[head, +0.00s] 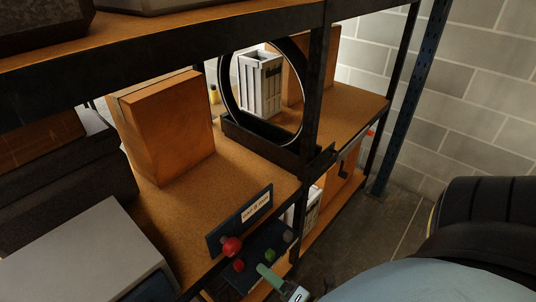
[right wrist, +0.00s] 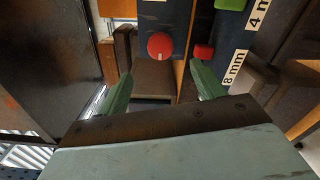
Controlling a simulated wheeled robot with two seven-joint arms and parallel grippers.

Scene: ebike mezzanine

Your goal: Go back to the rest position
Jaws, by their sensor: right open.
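My right gripper (head: 268,274) is at the bottom of the head view, in front of the shelf's front edge. In the right wrist view, its two green fingers (right wrist: 162,88) stand wide apart with nothing between their tips. A red round knob (head: 232,246) is on the dark labelled panel, just beyond the gripper; it also shows in the right wrist view (right wrist: 160,46). A small red block (head: 239,265) and a green block (head: 269,255) lie on a dark surface close to the gripper, apart from the fingers. My left gripper is in neither view.
The dark panel (head: 217,243) stands at the shelf's front edge. A cardboard box (head: 170,130) and a black ring-shaped wheel (head: 224,97) stand on the wooden shelf (head: 200,205). A dark upright (head: 317,85) rises nearby. Open floor (head: 390,225) lies right of the shelf.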

